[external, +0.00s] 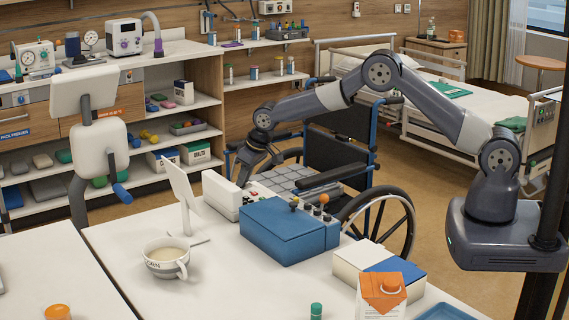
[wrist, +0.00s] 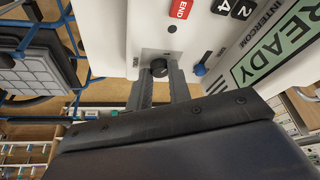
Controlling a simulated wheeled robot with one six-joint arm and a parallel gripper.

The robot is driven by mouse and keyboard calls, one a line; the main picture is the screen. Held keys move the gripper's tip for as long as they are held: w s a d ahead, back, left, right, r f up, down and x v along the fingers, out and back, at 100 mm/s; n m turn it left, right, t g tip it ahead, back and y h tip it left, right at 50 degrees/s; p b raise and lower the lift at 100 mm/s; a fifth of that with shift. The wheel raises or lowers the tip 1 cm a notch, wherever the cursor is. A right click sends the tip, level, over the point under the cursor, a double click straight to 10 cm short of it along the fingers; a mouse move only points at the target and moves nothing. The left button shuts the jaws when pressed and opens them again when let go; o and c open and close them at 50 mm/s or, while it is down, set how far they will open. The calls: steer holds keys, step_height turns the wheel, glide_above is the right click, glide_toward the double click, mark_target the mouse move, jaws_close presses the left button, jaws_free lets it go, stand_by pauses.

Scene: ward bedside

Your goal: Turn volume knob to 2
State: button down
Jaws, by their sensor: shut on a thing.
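My gripper (wrist: 160,78) is shut on this knob, one finger on each side. The knob's scale and pointer are too small to read. In the external view the white intercom (external: 222,196) stands at the table's back edge. My gripper (external: 246,172) reaches down behind it, and the knob is hidden there.
A blue knob (wrist: 200,70) sits just right of the dark one. A blue box (external: 283,232) with small levers stands right of the intercom. A white tablet-like stand (external: 182,190) and a cup (external: 166,258) are to the left. A wheelchair (external: 340,150) stands close behind the table.

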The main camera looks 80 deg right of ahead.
steer(key=m+b, duration=0.1)
steer(key=m+h+b, duration=0.1)
steer(key=m, duration=0.1)
steer(key=shift+w+a+f+m, duration=0.1)
steer(key=shift+a+f+m, duration=0.05)
steer(key=shift+m, duration=0.15)
steer(key=shift+m+g+h+b, duration=0.6)
steer(key=shift+m+b, duration=0.2)
steer(key=shift+m, duration=0.6)
steer(key=shift+w+r, duration=0.1)
steer(key=shift+r, duration=0.1)
steer(key=c, duration=1.3)
jaws_free()
steer(key=b+v, duration=0.1)
steer(key=v, duration=0.9)
steer(key=shift+a+r, duration=0.2)
steer(key=shift+r, duration=0.15)
steer(key=shift+f, duration=0.15)
